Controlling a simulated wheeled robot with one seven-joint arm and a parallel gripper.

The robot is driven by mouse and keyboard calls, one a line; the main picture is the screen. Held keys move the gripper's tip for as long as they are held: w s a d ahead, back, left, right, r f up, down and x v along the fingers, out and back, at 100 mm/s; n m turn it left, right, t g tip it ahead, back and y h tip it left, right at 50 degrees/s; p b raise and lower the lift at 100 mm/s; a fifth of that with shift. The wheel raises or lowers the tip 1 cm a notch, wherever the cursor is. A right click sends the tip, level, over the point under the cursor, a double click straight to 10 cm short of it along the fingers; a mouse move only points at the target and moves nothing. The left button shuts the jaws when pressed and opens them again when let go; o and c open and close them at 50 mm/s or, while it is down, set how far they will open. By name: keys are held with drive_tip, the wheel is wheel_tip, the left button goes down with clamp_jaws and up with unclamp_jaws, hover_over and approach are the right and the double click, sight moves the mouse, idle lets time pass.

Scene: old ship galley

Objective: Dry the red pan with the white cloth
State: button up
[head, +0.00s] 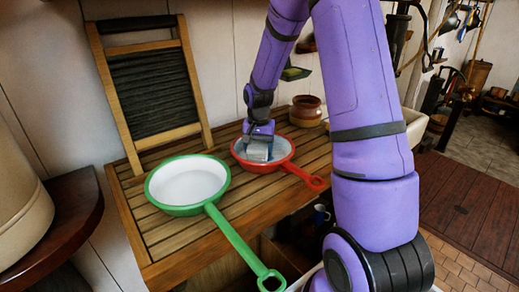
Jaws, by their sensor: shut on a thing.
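The red pan (306,178) sits on the slatted wooden counter, its handle pointing to the lower right. Its inside is pale. My gripper (259,142) reaches down into the red pan from above and is shut on the cloth (257,153), a small whitish-grey bundle. The cloth is low inside the pan; I cannot tell for sure whether it touches the pan's floor. My gripper hides part of the pan's inside and most of the cloth.
A green pan (190,184) with a white inside stands left of the red pan, its handle overhanging the counter's front edge. A washboard (152,92) leans on the wall behind. A brown pot (306,111) stands at the back right. Bare slats of the counter (150,245) show at the front left.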

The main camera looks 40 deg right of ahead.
sight(259, 142)
wheel_tip(259, 142, up, 3)
drive_tip(key=shift+s+f, duration=0.1)
drive_tip(key=shift+f, duration=0.05)
drive_tip(key=shift+r, duration=2.7)
